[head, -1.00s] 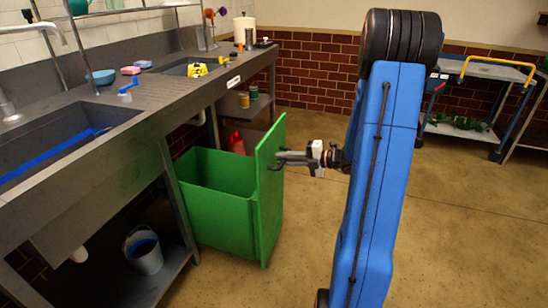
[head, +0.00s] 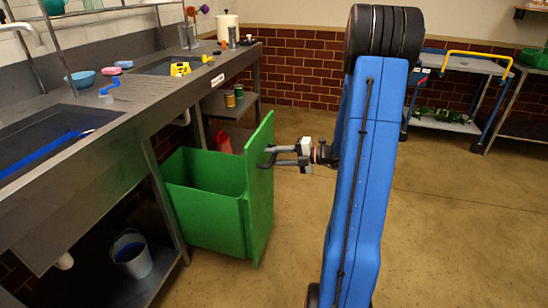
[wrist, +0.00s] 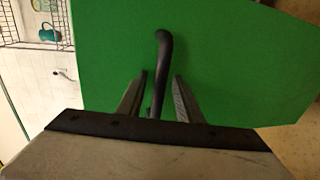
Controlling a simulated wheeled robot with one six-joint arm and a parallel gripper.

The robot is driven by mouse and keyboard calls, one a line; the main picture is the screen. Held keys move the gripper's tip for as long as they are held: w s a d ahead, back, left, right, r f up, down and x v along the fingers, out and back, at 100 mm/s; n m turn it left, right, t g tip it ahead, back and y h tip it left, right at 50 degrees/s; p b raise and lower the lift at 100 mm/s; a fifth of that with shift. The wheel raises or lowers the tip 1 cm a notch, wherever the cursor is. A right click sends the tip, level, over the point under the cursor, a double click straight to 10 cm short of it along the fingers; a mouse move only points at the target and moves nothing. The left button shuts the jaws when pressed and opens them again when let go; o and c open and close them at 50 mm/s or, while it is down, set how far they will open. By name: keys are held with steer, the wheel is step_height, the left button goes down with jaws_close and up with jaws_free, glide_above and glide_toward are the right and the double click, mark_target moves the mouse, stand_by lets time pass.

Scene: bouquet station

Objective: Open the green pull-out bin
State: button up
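The green pull-out bin (head: 205,208) stands pulled out from under the counter, its inside open to view from above. Its tall green front panel (head: 261,195) faces right, toward my arm; it fills much of the wrist view (wrist: 230,60). A black bar handle (wrist: 161,65) sits on the panel. My gripper (head: 266,157) is at the panel's outer face. In the wrist view my gripper (wrist: 160,78) has its two fingers on either side of the handle, with a gap visible on both sides. It looks open around the handle, not clamped on it.
The grey sink counter (head: 125,115) runs along the left. A bucket (head: 131,255) stands on its lower shelf, and a red object (head: 224,142) is behind the bin. A trolley with a yellow handle (head: 470,55) is at the back right. The floor (head: 450,215) to the right is clear.

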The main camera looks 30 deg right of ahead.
steer(key=v, duration=1.7)
steer(key=s+a+r+n+g, duration=0.1)
steer(key=s+a+n+g, duration=0.15)
steer(key=a+n, duration=0.45)
steer(key=s+a+r+n+g+h, duration=0.1)
steer(key=a+n+g, duration=0.3)
steer(key=a+n, duration=0.3)
steer(key=s+a+r+n+g, duration=0.1)
steer(key=s+a+n+g, duration=0.15)
steer(key=a+n, duration=0.45)
steer(key=s+a+r+n+t+h, duration=0.1)
steer(key=s+a+n+h, duration=0.3)
steer(key=n, duration=0.8)
steer(key=s+a+r+n+h, duration=0.2)
steer(key=s+a+n+h, duration=0.3)
steer(key=n, duration=0.8)
steer(key=s, duration=0.3)
steer(key=shift+s+r+t, duration=0.25)
steer(key=shift+r+t, duration=0.1)
steer(key=shift+t, duration=0.05)
